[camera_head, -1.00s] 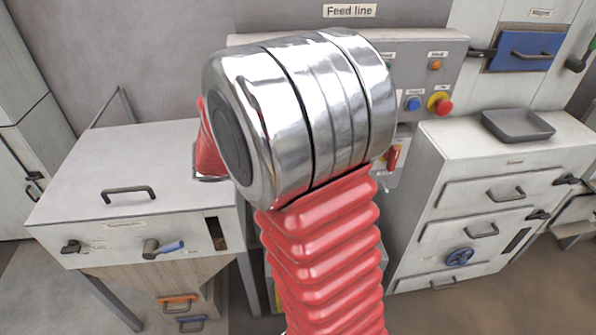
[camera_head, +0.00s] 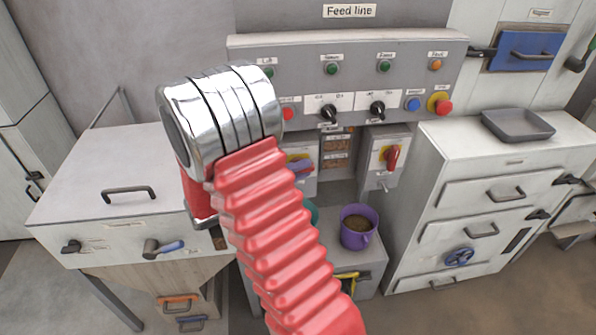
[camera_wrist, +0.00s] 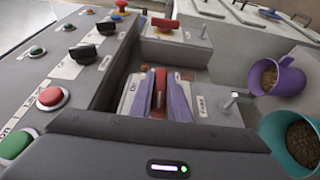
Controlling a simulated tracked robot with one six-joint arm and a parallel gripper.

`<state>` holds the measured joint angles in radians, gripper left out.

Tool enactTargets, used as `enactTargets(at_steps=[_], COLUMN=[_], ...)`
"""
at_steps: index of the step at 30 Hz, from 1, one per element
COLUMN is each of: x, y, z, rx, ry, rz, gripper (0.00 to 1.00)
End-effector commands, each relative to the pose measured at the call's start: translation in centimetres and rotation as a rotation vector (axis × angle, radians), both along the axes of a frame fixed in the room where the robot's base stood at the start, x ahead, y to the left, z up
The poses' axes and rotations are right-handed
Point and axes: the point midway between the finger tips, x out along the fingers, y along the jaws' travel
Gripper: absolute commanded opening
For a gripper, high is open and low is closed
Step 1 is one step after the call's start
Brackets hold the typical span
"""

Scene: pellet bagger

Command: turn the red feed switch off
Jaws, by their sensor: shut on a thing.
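A red switch handle (camera_wrist: 160,84) is on the left grey box under the control panel. My gripper (camera_wrist: 161,100) is shut on it, with a purple finger on each side of the red handle. In the head view my gripper's fingertips (camera_head: 301,166) are at the yellow plate of that left box, and the handle is mostly hidden. A second red handle (camera_head: 392,155) on a yellow plate is on the right box, clear of my gripper; it also shows in the wrist view (camera_wrist: 165,24). Which box is labelled feed is too small to read.
The panel (camera_head: 300,80) above carries lamps, two black knobs (camera_head: 329,113) and red, blue and yellow-red buttons. A purple cup (camera_head: 357,228) of pellets and a partly hidden teal cup (camera_wrist: 290,140) stand below. A cabinet with a grey tray (camera_head: 518,125) is at right.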

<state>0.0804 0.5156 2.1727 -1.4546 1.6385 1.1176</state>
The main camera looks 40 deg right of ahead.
Motion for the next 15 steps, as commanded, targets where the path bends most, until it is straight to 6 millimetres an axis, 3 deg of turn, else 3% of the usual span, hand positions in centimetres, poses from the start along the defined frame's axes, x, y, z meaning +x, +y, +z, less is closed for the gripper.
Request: enactTargets(at_steps=[1,11,12,15], x=[0.75,0.73,0.73,0.74], y=[0.24,0.24,0.24,0.23], z=[-0.13,-0.11,-0.1,-0.09], rx=[0.002,-0.001,-0.001,-0.001], ry=[-0.002,-0.001,-0.001,-0.001], rz=[0.021,0.021,0.021,0.021], gripper=[0.0,0.0,0.18,0.25])
